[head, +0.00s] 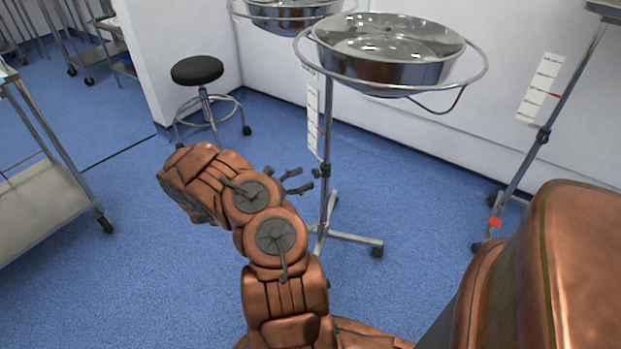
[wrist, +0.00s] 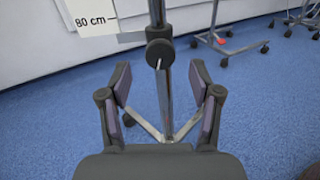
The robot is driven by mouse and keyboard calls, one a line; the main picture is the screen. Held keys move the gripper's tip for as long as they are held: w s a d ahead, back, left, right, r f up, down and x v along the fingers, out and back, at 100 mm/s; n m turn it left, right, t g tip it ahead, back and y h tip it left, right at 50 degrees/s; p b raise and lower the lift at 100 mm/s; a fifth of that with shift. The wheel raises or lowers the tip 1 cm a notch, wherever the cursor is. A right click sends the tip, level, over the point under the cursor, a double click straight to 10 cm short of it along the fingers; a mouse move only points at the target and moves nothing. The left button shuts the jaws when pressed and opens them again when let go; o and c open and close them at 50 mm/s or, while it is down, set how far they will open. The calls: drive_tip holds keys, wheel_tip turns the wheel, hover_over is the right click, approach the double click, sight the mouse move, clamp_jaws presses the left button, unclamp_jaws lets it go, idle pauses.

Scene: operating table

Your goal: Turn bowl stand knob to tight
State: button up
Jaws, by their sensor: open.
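The bowl stand's pole (head: 328,130) rises from a wheeled base and carries a steel bowl (head: 388,72) in a ring. A dark knob (head: 316,173) sits on the stand's collar at mid height. In the wrist view the round black knob (wrist: 159,53) faces me, with a pale line pointing down on it. My gripper (head: 297,181) is open, close to the pole at knob height. In the wrist view its fingers (wrist: 161,82) stand either side of the pole, and the knob is just beyond their tips, centred and not gripped.
A second bowl stand (head: 292,15) is behind, and another pole stand (head: 541,135) is at right. A black stool (head: 197,70) stands near the wall. A steel trolley (head: 45,200) is at left. A label reading 80 cm (wrist: 95,18) hangs beside the pole.

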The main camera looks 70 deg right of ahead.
sight(314, 174)
drive_tip(key=shift+b+x, duration=0.3)
drive_tip(key=shift+x, duration=1.4)
drive_tip(key=shift+c, duration=0.4)
drive_tip(key=c, duration=1.1)
drive_tip(key=shift+o, duration=0.2)
